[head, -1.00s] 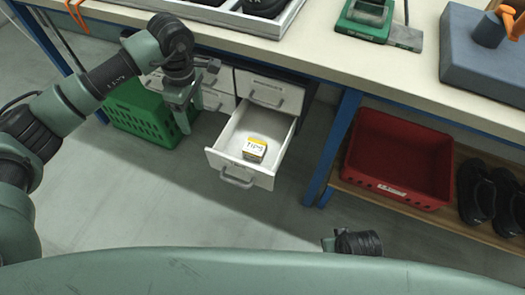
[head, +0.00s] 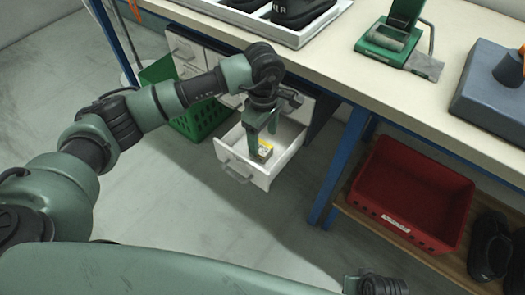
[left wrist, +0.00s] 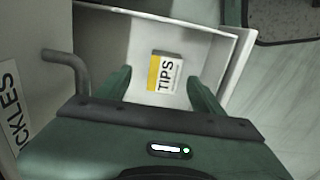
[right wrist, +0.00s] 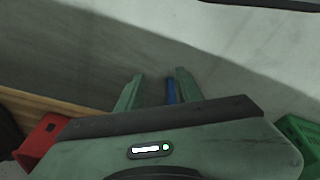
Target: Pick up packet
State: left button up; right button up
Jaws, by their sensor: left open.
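The packet (head: 264,153) is a small yellow and white box marked "TIPS". It lies in the open drawer (head: 239,171), and the left wrist view shows its top (left wrist: 165,73) clearly. My left gripper (head: 262,134) is above the drawer, pointing down, open and empty. In the left wrist view its two fingers (left wrist: 160,84) lie either side of the packet in the picture, with no contact visible. In the head view the fingers partly cover the packet. My right gripper (right wrist: 158,76) points over bare floor, its fingers apart with nothing between them.
The drawer hangs out under the workbench (head: 340,62), whose edge is close to my left arm. A green crate (head: 198,112) stands left of the drawer. A red bin (head: 414,193) and black shoes (head: 490,246) sit on a low shelf at right. The floor in front is clear.

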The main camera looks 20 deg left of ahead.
aim_at(261, 147)
pick_arm(q)
jog(key=f, duration=0.4)
jog(key=shift+s+a, duration=0.25)
jog(key=shift+s, duration=0.05)
jog(key=shift+f, duration=0.45)
grip_shut()
pick_arm(e)
jog(key=shift+w+r, duration=0.1)
jog(key=shift+r, duration=0.8)
pick_arm(q)
jog(key=shift+w+r, duration=0.1)
jog(key=shift+r, duration=0.1)
